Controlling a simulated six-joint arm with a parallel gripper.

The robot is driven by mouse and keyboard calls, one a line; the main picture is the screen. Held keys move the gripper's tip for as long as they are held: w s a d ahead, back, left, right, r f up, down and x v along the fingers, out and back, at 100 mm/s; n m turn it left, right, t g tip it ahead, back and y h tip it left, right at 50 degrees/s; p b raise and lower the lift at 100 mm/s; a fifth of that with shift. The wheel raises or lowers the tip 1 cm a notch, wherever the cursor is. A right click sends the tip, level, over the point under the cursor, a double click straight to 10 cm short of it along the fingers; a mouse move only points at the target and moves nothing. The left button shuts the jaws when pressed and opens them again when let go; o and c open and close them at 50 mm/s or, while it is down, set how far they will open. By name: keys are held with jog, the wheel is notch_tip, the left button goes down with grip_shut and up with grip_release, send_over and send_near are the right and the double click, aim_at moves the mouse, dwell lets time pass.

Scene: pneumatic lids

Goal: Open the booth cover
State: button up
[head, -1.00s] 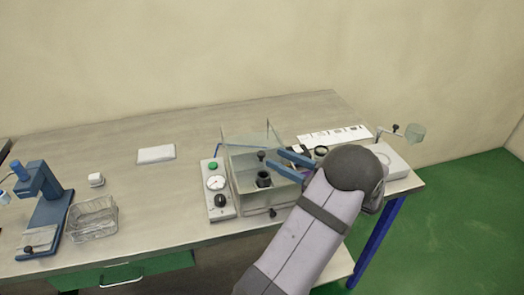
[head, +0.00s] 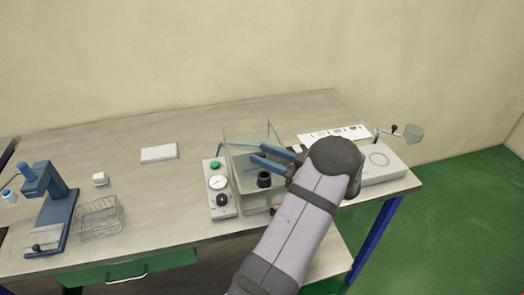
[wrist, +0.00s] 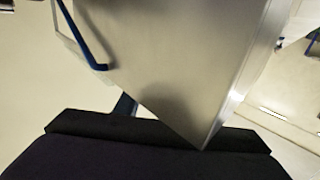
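The booth is a clear-walled box (head: 238,188) on the bench, with a dark round holder (head: 264,180) inside. Its see-through cover (head: 240,134) stands raised along the back, tilted up from the box. My gripper (head: 258,154) has two blue fingers pointing left over the booth's right side, in front of the raised cover. A gap shows between the fingers, with nothing seen in it. Whether they touch the cover is unclear. In the wrist view, a large grey panel fills the middle and one finger (wrist: 124,106) partly shows; I cannot tell what the panel is.
A control box (head: 218,190) with green button, gauge and black knob adjoins the booth on the left. A wire basket (head: 99,218) and blue press (head: 45,195) stand farther left. A pale unit (head: 381,163) sits right, behind my wrist. The bench between basket and control box is clear.

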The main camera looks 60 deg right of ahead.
jog(key=shift+w, duration=0.55)
